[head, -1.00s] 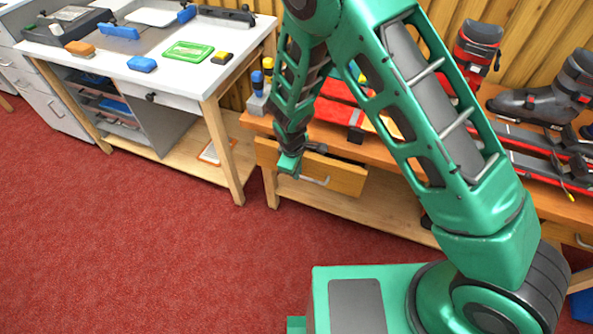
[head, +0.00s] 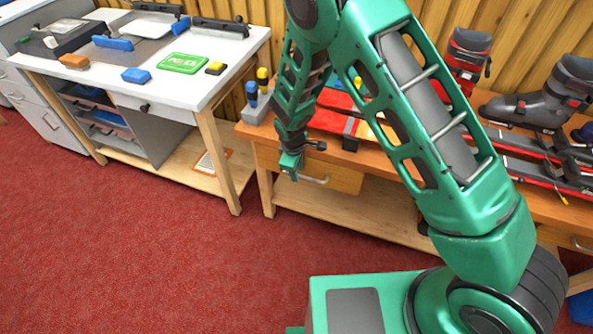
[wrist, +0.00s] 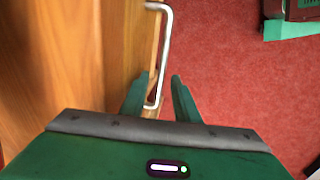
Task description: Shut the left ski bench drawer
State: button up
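The left ski bench drawer (head: 345,180) has a light wood front with a pale bar handle (head: 314,180). Its front is close to the bench edge in the head view; I cannot tell whether it is fully flush. My gripper (head: 290,172) is at the handle's left end. In the wrist view, my gripper (wrist: 158,82) is open, with a gap between its two green fingers. The handle (wrist: 166,40) runs down into that gap, nearer the left finger. My arm hides part of the bench in the head view.
The ski bench (head: 470,185) carries skis and boots (head: 535,105). A white-topped workbench (head: 210,80) with blocks and a green box stands to the left. Red carpet (head: 150,250) is clear in front. A lower shelf (head: 350,215) lies under the drawer.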

notch_tip(320, 180, up, 11)
jog(key=s, duration=0.1)
jog(key=shift+s+a+f, duration=0.2)
jog(key=shift+s+a, duration=0.2)
jog(key=shift+c, duration=0.7)
